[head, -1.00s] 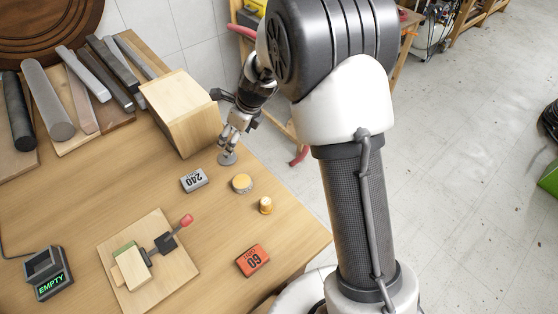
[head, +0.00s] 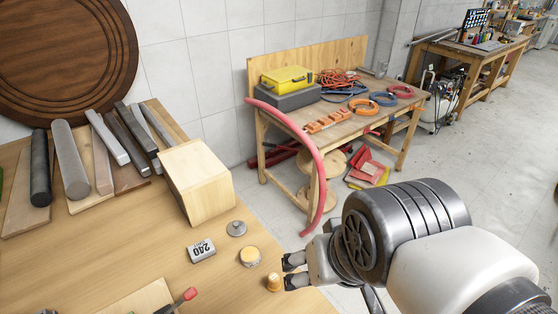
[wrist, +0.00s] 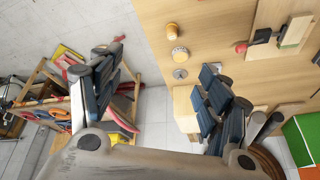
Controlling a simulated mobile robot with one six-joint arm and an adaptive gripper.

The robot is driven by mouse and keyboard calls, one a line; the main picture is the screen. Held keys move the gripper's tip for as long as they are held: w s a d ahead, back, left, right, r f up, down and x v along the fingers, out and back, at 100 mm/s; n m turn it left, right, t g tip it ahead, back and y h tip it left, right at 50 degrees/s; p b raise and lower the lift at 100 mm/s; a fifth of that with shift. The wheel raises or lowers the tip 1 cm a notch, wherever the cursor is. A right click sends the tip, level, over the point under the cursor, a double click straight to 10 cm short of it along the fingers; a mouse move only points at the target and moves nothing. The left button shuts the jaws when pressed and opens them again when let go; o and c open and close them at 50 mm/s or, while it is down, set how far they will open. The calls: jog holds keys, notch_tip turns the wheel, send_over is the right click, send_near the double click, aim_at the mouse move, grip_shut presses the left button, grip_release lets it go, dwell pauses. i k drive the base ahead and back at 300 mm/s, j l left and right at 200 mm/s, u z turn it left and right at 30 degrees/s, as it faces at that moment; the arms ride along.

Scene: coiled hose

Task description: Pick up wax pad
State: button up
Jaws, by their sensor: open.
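No label marks the wax pad. Two round things could be it: a grey disc with a small knob (head: 237,229) and a low yellow-topped round tin (head: 250,257), both flat on the wooden table. In the wrist view the grey disc (wrist: 180,73) and the tin (wrist: 180,54) lie between the fingers' directions, farther off. My gripper (head: 288,272) is open and empty at the table's right edge, beside a small wooden cylinder (head: 273,282) and apart from both round things. Its spread fingers also show in the wrist view (wrist: 158,62).
A block marked 240 (head: 201,251) lies left of the tin. A red-handled clamp (head: 188,295) is at front. A red hose (head: 312,160) hangs from the back bench (head: 385,112).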

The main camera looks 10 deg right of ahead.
aim_at(273, 284)
jog(key=u, duration=1.3)
jog(key=z, duration=1.05)
jog(key=i+l, duration=0.1)
jog(key=l, duration=0.45)
